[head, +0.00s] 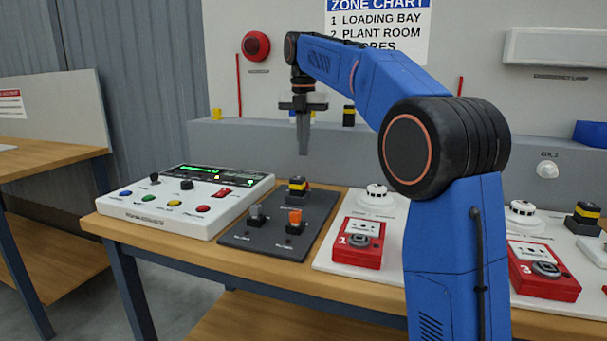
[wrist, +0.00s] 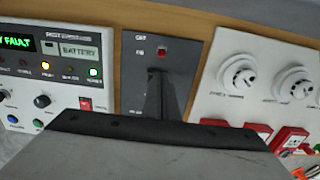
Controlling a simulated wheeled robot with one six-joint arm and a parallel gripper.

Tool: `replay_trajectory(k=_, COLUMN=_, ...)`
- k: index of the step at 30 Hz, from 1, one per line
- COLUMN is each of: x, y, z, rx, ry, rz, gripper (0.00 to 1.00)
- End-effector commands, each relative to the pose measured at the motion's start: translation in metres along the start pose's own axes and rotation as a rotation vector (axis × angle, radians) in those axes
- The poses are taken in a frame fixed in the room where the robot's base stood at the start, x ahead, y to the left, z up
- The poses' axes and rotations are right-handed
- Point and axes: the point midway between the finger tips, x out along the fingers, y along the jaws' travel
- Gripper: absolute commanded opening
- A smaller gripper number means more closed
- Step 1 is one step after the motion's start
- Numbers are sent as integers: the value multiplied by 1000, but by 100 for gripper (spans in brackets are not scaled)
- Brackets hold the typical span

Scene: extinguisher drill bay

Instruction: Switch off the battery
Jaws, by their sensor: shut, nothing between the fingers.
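My gripper (head: 303,150) is shut and empty, pointing down above the dark switch panel (head: 240,237). The panel carries a black-and-yellow block (head: 297,185) with red beside it at the back, a grey-topped switch (head: 256,213) and an orange-topped switch (head: 295,219). In the wrist view my gripper (wrist: 155,75) points at the same panel (wrist: 190,60), where a small red part (wrist: 161,52) shows beside OFF and ON lettering. My gripper hides the panel's nearer part there. A BATTERY label (wrist: 79,51) is on the white console (wrist: 62,78); which switch is the battery's I cannot tell.
Left of the panel is the white console (head: 160,210) with coloured buttons, a red rocker and a green-lit display ending in FAULT. Right is a white board (head: 335,262) with a detector (head: 375,197) and a red call point (head: 358,243). A grey ledge runs behind.

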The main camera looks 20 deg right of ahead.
Motion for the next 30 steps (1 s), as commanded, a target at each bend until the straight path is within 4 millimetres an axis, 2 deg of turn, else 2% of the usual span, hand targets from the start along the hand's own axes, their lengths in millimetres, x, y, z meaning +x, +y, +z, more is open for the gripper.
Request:
replay_trajectory(k=5, x=14, y=0, z=0, rx=1, ry=2, rz=-1, gripper=0)
replay_trajectory(k=19, x=85, y=0, z=0, rx=2, ry=2, rz=-1, gripper=0)
replay_trajectory(k=24, x=97, y=0, z=0, rx=2, ry=1, rz=0, gripper=0)
replay_trajectory(k=30, x=100, y=0, z=0, rx=2, ry=0, rz=0, gripper=0)
